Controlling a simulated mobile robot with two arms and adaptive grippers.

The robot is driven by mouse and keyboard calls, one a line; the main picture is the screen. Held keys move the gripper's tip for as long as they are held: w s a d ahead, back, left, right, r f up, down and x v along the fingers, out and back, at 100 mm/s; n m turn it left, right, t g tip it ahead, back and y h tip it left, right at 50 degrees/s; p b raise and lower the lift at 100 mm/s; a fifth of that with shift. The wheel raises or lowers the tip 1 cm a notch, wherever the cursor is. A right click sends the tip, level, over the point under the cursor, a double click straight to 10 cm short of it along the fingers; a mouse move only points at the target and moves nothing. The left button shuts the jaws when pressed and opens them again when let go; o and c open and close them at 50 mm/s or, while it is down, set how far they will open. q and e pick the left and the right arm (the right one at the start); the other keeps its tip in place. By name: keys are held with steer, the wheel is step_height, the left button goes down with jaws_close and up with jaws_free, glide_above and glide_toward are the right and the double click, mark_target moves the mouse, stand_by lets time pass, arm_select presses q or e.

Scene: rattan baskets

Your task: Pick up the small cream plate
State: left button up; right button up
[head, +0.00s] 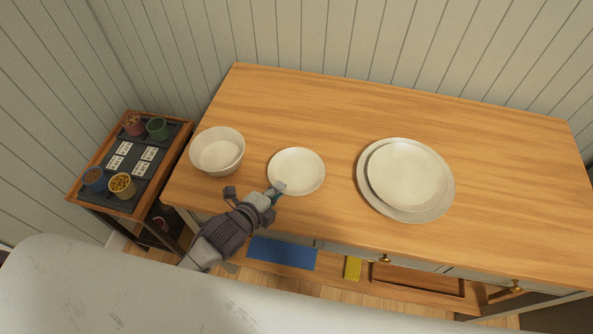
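The small cream plate (300,168) lies flat on the wooden table, between a cream bowl on its left and a stack of larger plates on its right. My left gripper (279,187) comes in from the lower left. Its fingertips overlap the plate's front-left rim in the head view. The fingers are small and partly hidden by the hand, so I cannot tell whether they are apart or closed on the rim. My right gripper is out of view.
The cream bowl (217,151) stands close to the left. A large plate (409,174) lies on a wider grey plate (391,212) to the right. The wooden table (320,105) is clear behind. A low side table (100,204) with small pots stands at the left.

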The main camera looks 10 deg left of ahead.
arm_select(q)
jaws_close()
steer(key=shift+r, duration=0.1)
